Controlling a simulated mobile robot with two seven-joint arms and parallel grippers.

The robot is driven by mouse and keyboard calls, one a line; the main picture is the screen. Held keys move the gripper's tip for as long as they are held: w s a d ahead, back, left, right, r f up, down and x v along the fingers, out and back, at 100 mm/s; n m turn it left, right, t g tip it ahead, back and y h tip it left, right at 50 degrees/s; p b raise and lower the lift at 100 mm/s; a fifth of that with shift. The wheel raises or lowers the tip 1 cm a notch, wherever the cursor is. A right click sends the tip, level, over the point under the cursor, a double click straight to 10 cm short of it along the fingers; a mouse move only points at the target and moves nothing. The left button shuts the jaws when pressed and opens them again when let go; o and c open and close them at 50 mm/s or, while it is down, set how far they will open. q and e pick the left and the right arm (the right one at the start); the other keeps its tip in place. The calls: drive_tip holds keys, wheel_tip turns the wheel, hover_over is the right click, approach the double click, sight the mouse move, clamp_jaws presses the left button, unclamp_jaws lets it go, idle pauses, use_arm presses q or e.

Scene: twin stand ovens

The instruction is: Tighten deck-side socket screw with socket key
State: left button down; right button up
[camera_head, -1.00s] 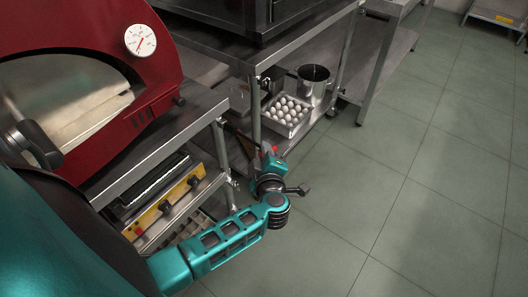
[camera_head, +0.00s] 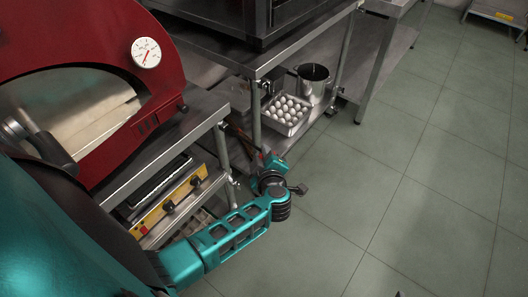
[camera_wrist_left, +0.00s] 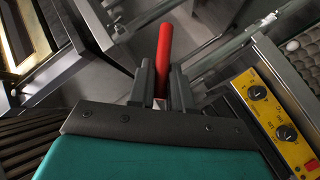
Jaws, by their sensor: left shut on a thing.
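My left gripper (camera_wrist_left: 162,90) is shut on a red-handled tool, the socket key (camera_wrist_left: 164,55), which stands out between the fingers in the left wrist view. In the head view my left gripper (camera_head: 268,165) is low beside the stand legs, between the two stands, and a small bit of red shows near it. The socket screw cannot be made out in either view. The key's working end is hidden, so I cannot tell whether it touches anything. My right gripper is not in view.
A red oven (camera_head: 95,85) with a dial sits on the near steel stand (camera_head: 165,145). Below is a yellow panel with knobs (camera_head: 170,205), also at right in the wrist view (camera_wrist_left: 275,110). An egg tray (camera_head: 286,112) and steel pot (camera_head: 312,85) stand on the far lower shelf.

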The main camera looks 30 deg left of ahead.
use_arm(q)
drive_tip(key=shift+a+r+g, duration=0.15)
drive_tip(key=shift+a+g, duration=0.05)
drive_tip(key=shift+g, duration=0.1)
drive_tip(key=shift+m+g, duration=0.3)
drive_tip(key=shift+m+g+h, duration=0.3)
drive_tip(key=shift+m+g, duration=0.1)
drive_tip(key=shift+g, duration=0.1)
drive_tip(key=shift+w+r, duration=0.1)
drive_tip(key=shift+r, duration=0.05)
